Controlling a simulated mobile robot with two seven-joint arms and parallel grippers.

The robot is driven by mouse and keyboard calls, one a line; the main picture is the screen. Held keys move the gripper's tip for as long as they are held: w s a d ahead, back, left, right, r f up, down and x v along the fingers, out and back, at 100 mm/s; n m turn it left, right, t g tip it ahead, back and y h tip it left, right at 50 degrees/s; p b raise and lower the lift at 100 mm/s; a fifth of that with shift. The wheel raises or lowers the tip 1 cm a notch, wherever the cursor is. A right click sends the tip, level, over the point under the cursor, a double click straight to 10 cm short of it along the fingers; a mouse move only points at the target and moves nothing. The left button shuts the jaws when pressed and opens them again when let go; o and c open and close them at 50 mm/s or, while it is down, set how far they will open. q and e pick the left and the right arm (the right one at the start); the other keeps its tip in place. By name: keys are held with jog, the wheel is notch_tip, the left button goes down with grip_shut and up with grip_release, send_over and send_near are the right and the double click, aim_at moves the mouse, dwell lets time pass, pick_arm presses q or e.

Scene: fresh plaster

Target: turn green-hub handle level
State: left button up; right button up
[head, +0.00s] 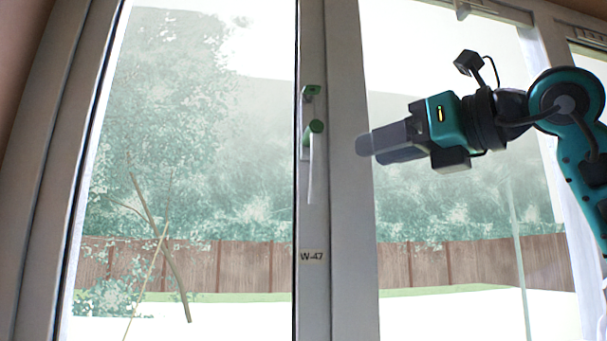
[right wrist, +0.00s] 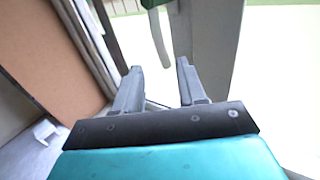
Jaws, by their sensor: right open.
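The handle (head: 310,168) is a white lever with a green hub (head: 316,127) on the window frame's middle post. Its lever hangs straight down from the hub. My right gripper (head: 364,146) is to the right of the handle in the head view, its fingers pointing left toward the post and apart from the lever. In the right wrist view my right gripper (right wrist: 160,72) is open with nothing between its fingers. The white lever (right wrist: 160,38) also shows there, beyond the fingertips, and part of the green hub is at the top edge. My left gripper is not in view.
A small green-marked fitting (head: 311,91) sits above the hub on the post. A label reading W-47 (head: 312,255) is below the lever. Large glass panes lie on both sides, with trees and a wooden fence (head: 450,257) outside. The space left of the handle is clear.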

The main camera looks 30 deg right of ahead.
aim_at(320, 166)
jog(key=p+x, duration=0.2)
jog(key=x, duration=1)
jog(key=shift+w+a, duration=0.1)
jog(key=shift+a, duration=0.05)
jog(key=shift+c, duration=0.5)
jog(key=c, duration=0.3)
grip_shut()
